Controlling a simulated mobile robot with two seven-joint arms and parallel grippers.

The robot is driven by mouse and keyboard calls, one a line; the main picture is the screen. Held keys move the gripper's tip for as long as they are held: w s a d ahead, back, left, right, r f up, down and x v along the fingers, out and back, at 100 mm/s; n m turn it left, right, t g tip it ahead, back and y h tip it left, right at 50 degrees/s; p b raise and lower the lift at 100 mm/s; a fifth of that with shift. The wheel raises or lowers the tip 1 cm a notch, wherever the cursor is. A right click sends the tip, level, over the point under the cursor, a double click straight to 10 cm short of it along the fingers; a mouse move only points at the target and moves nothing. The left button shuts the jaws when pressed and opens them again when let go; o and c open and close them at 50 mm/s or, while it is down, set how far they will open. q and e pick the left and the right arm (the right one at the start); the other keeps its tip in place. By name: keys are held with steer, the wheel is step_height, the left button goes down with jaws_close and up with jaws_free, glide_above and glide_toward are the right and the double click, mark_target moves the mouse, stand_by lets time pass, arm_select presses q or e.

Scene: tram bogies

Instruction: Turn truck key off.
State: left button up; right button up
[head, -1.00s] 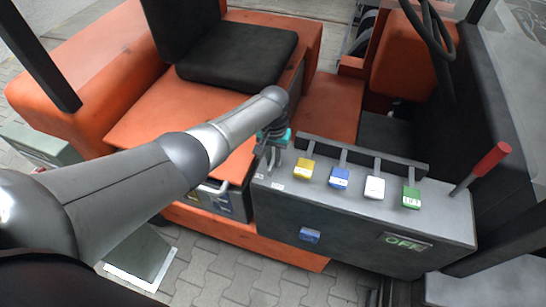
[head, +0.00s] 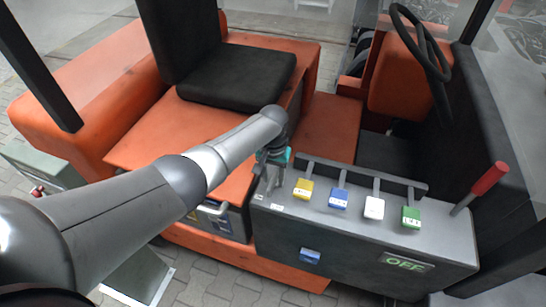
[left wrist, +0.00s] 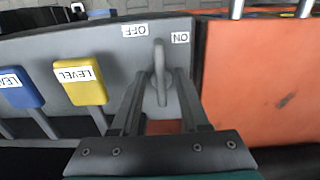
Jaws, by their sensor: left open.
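The grey truck key (left wrist: 160,72) stands out from the top of the grey control box in the left wrist view. It is between an OFF label (left wrist: 135,30) and an ON label (left wrist: 180,38), both upside down there. My left gripper (left wrist: 159,75) is open, its two fingers on either side of the key with visible gaps. In the head view my left gripper (head: 270,178) is at the left end of the control box (head: 350,235) and hides most of the key. My right gripper is not in view.
Yellow (head: 303,188), blue (head: 339,198), white (head: 374,207) and green (head: 411,216) lever knobs stand in a row right of the gripper. A red-handled lever (head: 490,178) is further right. A green OFF sign (head: 407,262) is on the box front. A black seat (head: 238,75) is behind.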

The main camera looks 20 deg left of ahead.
mark_target(273, 179)
arm_select(q)
step_height(273, 179, up, 14)
steer(key=p, duration=0.1)
steer(key=shift+r+p, duration=0.15)
steer(key=shift+p, duration=0.25)
stand_by(0.3)
